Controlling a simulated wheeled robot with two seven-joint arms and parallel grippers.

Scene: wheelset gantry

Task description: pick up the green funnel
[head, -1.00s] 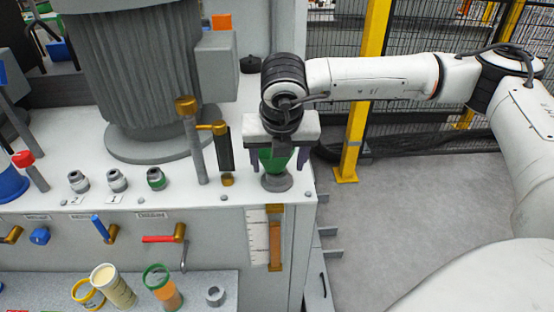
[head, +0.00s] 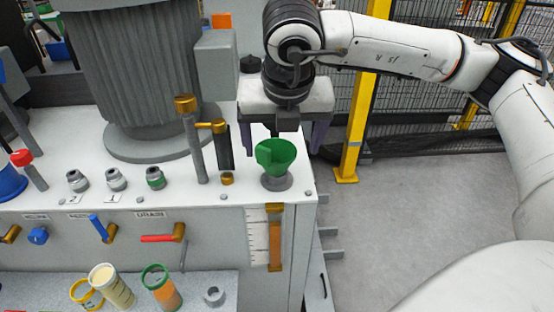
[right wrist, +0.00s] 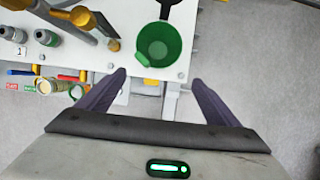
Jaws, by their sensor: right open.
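The green funnel (head: 277,157) stands upright on a round grey base (head: 277,182) near the right front corner of the white machine top. My right gripper (head: 281,142) is open, above and just behind the funnel in the head view, with its purple fingers to either side and apart from it. In the right wrist view the funnel (right wrist: 159,44) shows from above, beyond the fingertips of the open gripper (right wrist: 158,78). Nothing is between the fingers. My left gripper is out of view.
A brass-topped post (head: 193,135) and a dark brass-ended cylinder (head: 224,147) stand left of the funnel. A large grey ribbed motor housing (head: 135,80) is behind them. A yellow fence post (head: 357,120) stands right. Cups (head: 161,287) sit on the lower ledge. Floor at right is clear.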

